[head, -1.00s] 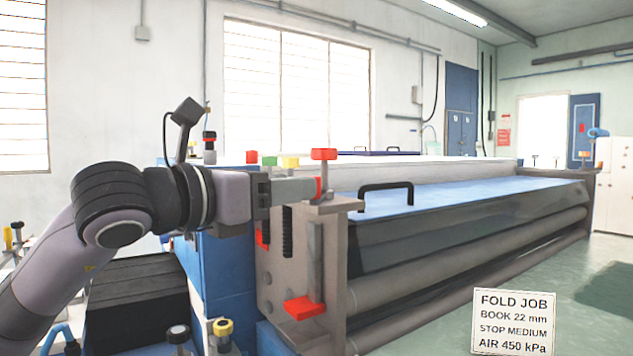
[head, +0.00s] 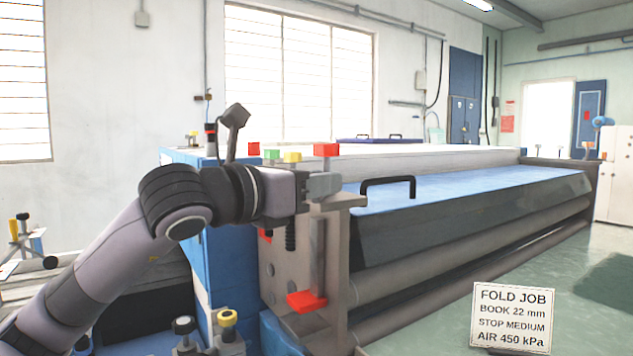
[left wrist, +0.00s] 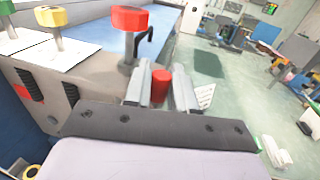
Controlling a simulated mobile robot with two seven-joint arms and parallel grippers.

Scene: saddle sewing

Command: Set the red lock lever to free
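A grey upright bar with a red block (head: 307,301) at its foot stands on the near end plate of the machine. A red knob (head: 326,149) stands above the plate; it also shows in the left wrist view (left wrist: 130,18). My left gripper (head: 325,185) is at the top of the end plate, just below this knob. In the left wrist view its fingers (left wrist: 161,90) are apart, one on each side of a red cylinder (left wrist: 160,87). I cannot tell whether they touch it, or whether it belongs to the bar. My right gripper is out of view.
Green (head: 271,154) and yellow (head: 292,157) knobs and another red one stand left of the red knob. A black handle (head: 388,186) sits on the long blue cover (head: 470,190). A job sign (head: 513,317) stands at lower right. The floor beyond it is clear.

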